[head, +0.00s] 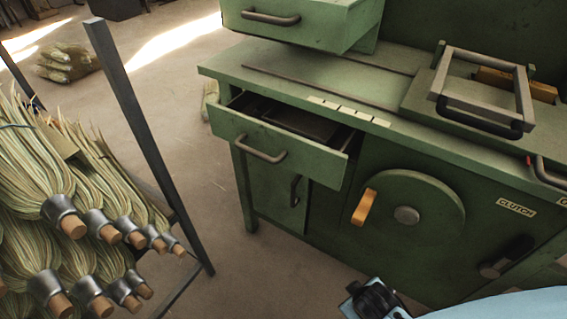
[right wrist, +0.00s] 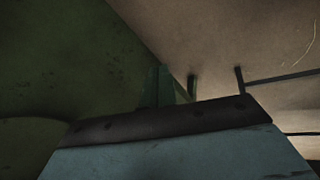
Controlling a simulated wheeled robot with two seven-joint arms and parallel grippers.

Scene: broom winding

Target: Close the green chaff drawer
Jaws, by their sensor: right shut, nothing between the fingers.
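A green drawer (head: 305,160) under the bench top is pulled out, and its dark inside shows. It has a grey bar handle (head: 262,150) on its front. A second green drawer front (head: 300,22) with a similar handle juts out above the bench top. I see no label telling which is the chaff drawer. My right gripper (head: 370,299) is at the bottom edge of the head view, low in front of the bench and well to the right of the open drawer. It is shut and empty, touching no drawer. My left gripper is not in view.
A green wheel (head: 408,214) with an orange knob sits on the bench front, right of the open drawer. A lever marked CLUTCH (head: 497,264) is farther right. A rack with broom bundles (head: 60,190) stands at left. The floor (head: 195,190) between rack and bench is clear.

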